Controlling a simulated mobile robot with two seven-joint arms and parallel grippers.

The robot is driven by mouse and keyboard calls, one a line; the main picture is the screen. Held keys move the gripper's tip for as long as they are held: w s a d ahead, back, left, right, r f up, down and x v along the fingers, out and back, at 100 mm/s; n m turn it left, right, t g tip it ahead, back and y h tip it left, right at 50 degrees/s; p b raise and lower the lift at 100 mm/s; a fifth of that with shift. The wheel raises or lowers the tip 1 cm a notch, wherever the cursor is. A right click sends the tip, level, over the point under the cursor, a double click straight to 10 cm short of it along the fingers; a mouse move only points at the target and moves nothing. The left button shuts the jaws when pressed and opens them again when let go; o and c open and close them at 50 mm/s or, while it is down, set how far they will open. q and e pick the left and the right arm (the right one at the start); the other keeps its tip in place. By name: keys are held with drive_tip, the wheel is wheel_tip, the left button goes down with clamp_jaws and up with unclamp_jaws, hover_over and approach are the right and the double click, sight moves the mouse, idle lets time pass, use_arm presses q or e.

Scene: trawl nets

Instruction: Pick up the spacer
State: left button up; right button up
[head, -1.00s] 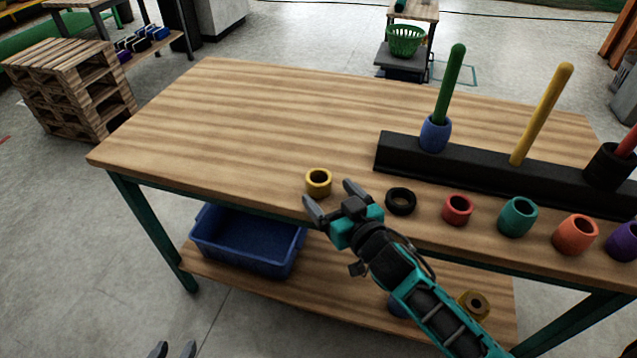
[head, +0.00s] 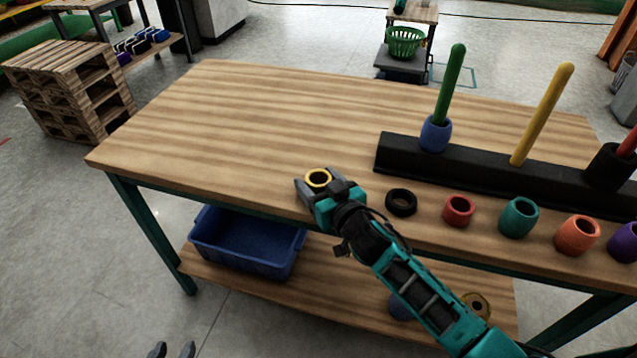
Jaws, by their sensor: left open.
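A yellow ring-shaped spacer (head: 318,177) stands upright on the table near its front edge, its hole facing up. My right gripper (head: 318,181) is at this spacer, with one finger on its left side and the other on its right. The fingers and wrist hide the lower part of the spacer, and I cannot tell whether the fingers touch it. Only the dark fingertips of my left gripper (head: 172,350) show at the bottom edge; they are apart with nothing between them, away from the table.
A row of spacers, black (head: 401,202), red (head: 459,210), teal (head: 518,217), orange (head: 577,235) and purple (head: 624,241), stands right of my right gripper. Behind is a black rack (head: 478,168) with upright pegs. A blue bin (head: 247,243) sits on the lower shelf. The table's left half is clear.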

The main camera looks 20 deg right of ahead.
drive_tip(key=c, duration=0.6)
